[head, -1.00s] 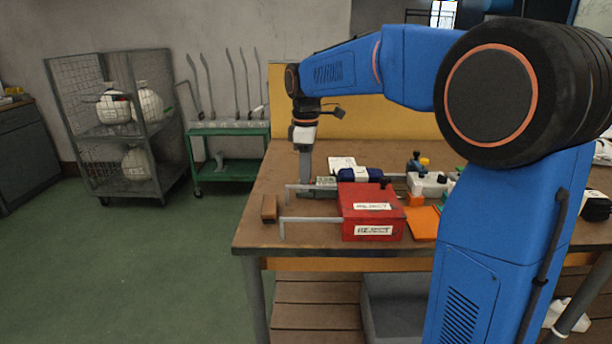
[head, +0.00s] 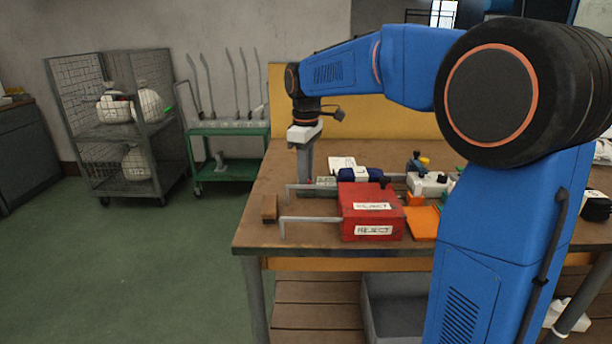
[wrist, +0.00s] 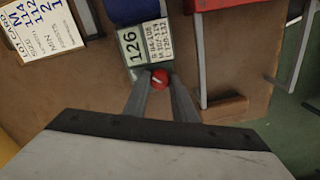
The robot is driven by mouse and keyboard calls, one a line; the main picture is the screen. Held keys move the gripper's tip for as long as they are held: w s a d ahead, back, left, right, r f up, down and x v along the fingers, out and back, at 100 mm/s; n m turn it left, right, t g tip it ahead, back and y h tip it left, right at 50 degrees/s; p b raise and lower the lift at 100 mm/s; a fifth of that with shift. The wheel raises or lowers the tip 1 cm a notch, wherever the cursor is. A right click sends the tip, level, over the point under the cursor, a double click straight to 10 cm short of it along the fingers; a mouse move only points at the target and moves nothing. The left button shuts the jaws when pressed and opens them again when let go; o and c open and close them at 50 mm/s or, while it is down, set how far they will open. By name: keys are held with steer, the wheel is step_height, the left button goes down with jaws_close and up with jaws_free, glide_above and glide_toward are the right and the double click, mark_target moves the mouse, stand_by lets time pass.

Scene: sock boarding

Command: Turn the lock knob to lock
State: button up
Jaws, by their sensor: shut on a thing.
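The red lock knob (wrist: 160,79) with a white mark on it shows in the wrist view, just beyond a printed card numbered 126 (wrist: 131,45). My gripper (wrist: 160,84) points down with one finger on each side of the knob, and it is shut on it. In the head view my gripper (head: 306,190) reaches down to the table behind the red box; the knob is mostly hidden there. The angle of the white mark is small and hard to read.
A red reject box (head: 372,220) and bent metal rods (head: 310,219) stand close on the near side. A brown block (head: 269,208) lies at the table's left edge.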

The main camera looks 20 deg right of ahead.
steer(key=o, duration=1)
steer(key=shift+o, duration=0.2)
step_height(320, 180, up, 18)
steer(key=shift+f, duration=0.25)
